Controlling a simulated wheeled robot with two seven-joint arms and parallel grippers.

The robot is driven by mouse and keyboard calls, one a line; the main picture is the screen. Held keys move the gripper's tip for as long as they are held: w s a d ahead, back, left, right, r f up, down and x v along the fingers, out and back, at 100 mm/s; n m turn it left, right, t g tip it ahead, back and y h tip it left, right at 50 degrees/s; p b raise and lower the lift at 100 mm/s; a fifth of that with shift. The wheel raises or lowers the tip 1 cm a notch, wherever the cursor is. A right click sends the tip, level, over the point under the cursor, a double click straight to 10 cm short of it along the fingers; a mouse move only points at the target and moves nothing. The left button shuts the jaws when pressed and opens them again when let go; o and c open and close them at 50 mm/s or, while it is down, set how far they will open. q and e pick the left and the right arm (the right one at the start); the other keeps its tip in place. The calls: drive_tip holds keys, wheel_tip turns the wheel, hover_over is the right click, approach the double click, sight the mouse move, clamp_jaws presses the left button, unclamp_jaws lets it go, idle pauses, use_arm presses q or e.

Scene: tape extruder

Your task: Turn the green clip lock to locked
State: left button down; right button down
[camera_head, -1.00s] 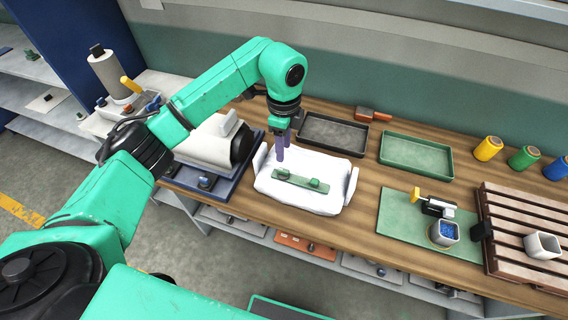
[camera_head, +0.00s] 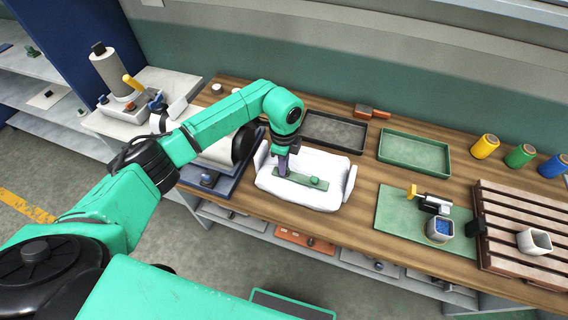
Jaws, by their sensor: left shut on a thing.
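The green clip lock (camera_head: 303,180) is a flat green bar lying on a white padded cushion (camera_head: 317,199) on the wooden bench. A small green knob (camera_head: 314,181) stands on its right part. My left gripper (camera_head: 283,171) points down at the bar's left end, where a second knob is hidden behind the fingers. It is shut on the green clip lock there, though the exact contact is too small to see. My right gripper is not in view.
A dark tray (camera_head: 335,132) and a green tray (camera_head: 414,152) lie behind the cushion. A grey machine on a blue base (camera_head: 212,183) stands close on the left. A green mat (camera_head: 395,214) with a small device and a wooden pallet (camera_head: 512,243) are on the right.

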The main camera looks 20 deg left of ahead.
use_arm(q)
drive_tip(key=m+b, duration=0.2)
drive_tip(key=m, duration=0.1)
drive_tip(key=shift+f+m, duration=0.1)
drive_tip(key=shift+m, duration=0.2)
drive_tip(key=m+b, duration=0.3)
drive_tip(key=m, duration=0.2)
drive_tip(key=shift+b, duration=0.4)
drive_tip(key=m+b, duration=0.3)
drive_tip(key=m, duration=0.2)
drive_tip(key=shift+m, duration=0.4)
drive_tip(key=shift+m+b, duration=0.8)
drive_tip(key=shift+m, duration=0.8)
drive_tip(key=c, duration=0.9)
unclamp_jaws()
drive_tip(key=shift+o, duration=0.2)
